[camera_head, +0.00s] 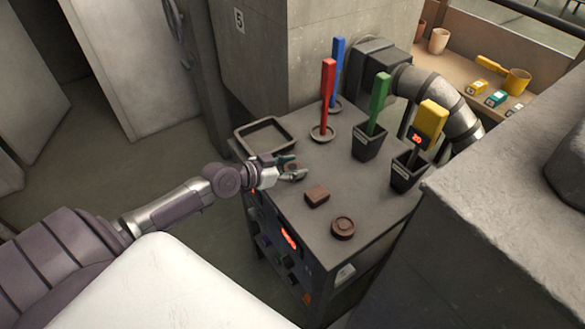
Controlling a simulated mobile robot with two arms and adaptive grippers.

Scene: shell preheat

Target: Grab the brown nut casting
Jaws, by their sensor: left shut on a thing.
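My left gripper (293,170) reaches in over the left side of the grey table and is shut on a small brown piece (291,167), which I take to be the brown nut casting. The fingers hide most of it, so its full shape does not show. The piece is at or just above the table top; I cannot tell which. My right gripper is not in view.
A brown block (317,195) and a round brown casting (342,228) lie right of my gripper. An empty tray (246,137) sits behind it. Red (327,95), blue (338,70), green (379,100) and yellow (430,120) upright pieces stand at the back. A grey block (490,220) bounds the right.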

